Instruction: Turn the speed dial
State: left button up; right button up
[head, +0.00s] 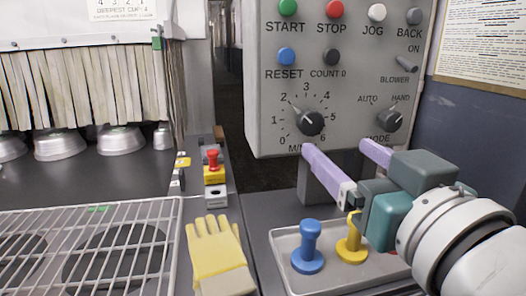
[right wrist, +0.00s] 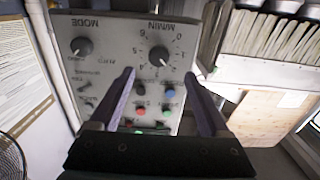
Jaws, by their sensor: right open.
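The speed dial (head: 311,122) is a dark round knob marked M/MIN on the grey control panel (head: 270,140). Its scale runs from 0 to 6, and its pointer line leans up and left, near the 2. In the right wrist view the dial (right wrist: 158,56) appears upside down. My right gripper (head: 336,148) has two lilac fingers spread apart, just below the dial in the head view. In the right wrist view its fingertips (right wrist: 159,73) stand on either side of the dial's line, with nothing between them. I cannot tell contact with the panel. My left gripper is not in view.
The MODE knob (head: 388,118) is right of the dial, and several coloured buttons are above. A red emergency button (head: 213,158), yellow glove (head: 215,252) and wire rack (head: 150,215) are left.

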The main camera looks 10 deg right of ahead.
aim_at(312, 126)
jog(key=w, duration=0.9)
jog(key=shift+w+a+r, duration=0.1)
jog(key=shift+w, duration=0.2)
grip_shut()
